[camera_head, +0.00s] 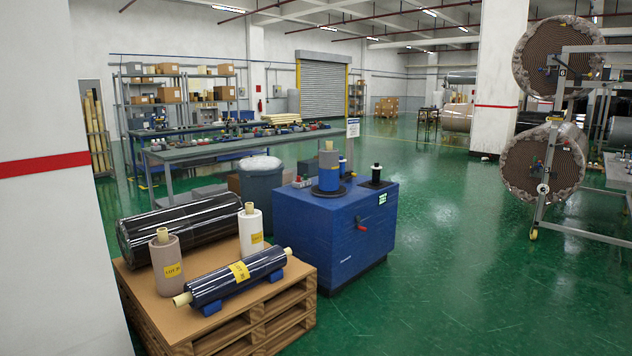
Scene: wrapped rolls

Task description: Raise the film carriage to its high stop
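A blue cabinet machine (330,235) stands on the floor at the centre of the head view. On its top, a grey and blue roll (328,172) stands upright on a dark round plate. To the right of it, a small dark spool-like part (376,173) stands on a dark base; I cannot tell for sure whether this is the film carriage. A red-tipped handle (361,227) sticks out of the cabinet's right-hand face. Neither of my grippers is in view.
A wooden pallet (225,325) with several wrapped rolls stands at front left, close to the cabinet. A grey bin (262,190) is behind the cabinet. A white pillar (55,230) blocks the left edge. Green floor (470,270) is clear to the right, up to a metal rack (545,185).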

